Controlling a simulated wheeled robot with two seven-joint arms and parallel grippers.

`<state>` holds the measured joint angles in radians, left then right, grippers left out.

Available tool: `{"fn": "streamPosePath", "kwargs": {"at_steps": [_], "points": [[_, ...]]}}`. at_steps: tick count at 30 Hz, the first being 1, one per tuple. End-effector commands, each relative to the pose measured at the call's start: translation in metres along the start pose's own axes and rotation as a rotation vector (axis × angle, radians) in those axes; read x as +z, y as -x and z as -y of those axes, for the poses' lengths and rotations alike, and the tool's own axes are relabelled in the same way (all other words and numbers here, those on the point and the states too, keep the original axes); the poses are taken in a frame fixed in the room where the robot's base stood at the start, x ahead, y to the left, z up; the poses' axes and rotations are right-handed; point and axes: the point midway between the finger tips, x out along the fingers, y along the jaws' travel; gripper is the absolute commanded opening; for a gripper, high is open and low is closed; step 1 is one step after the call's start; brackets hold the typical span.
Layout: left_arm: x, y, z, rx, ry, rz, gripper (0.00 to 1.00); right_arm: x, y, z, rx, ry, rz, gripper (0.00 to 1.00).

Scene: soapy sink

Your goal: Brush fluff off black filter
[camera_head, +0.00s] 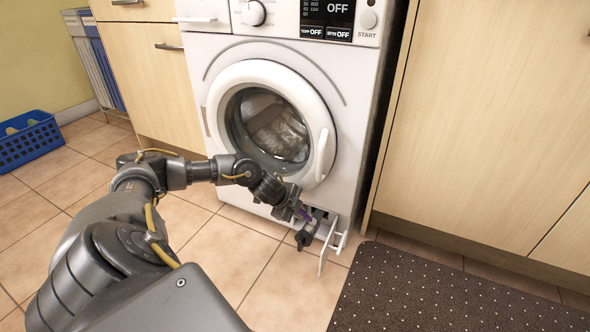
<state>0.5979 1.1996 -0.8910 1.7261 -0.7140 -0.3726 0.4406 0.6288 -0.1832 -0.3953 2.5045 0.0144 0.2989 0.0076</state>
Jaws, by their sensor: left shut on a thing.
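My left gripper (291,208) reaches down to the lower right of the washing machine (232,120). Fluff is too small to make out. My right gripper is not in view.
The small white hatch flap (329,247) hangs open at the machine's base. A dark dotted mat (440,292) lies at the right. Wooden cabinets (490,130) flank the machine. A blue basket (30,142) stands far left. The tiled floor before the machine is clear.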

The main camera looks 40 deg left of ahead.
Motion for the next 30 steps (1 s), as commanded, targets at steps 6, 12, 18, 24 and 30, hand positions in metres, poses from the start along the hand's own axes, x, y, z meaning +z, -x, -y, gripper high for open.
{"fn": "streamPosePath", "kwargs": {"at_steps": [6, 12, 18, 24, 30], "points": [[-0.008, -0.002, -0.001, 0.001, 0.000, 0.000, 0.00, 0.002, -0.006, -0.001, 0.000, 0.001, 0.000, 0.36], [-0.009, 0.005, -0.009, 0.003, 0.000, 0.002, 0.00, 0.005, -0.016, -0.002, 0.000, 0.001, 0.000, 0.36], [-0.011, 0.013, -0.025, 0.004, 0.000, 0.002, 0.00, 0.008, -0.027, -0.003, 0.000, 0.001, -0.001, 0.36], [-0.011, 0.014, -0.032, 0.001, 0.001, 0.002, 0.00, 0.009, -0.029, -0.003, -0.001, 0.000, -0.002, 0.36], [-0.008, 0.015, -0.032, 0.002, 0.001, 0.003, 0.00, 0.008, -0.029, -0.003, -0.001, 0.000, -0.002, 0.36]]}}
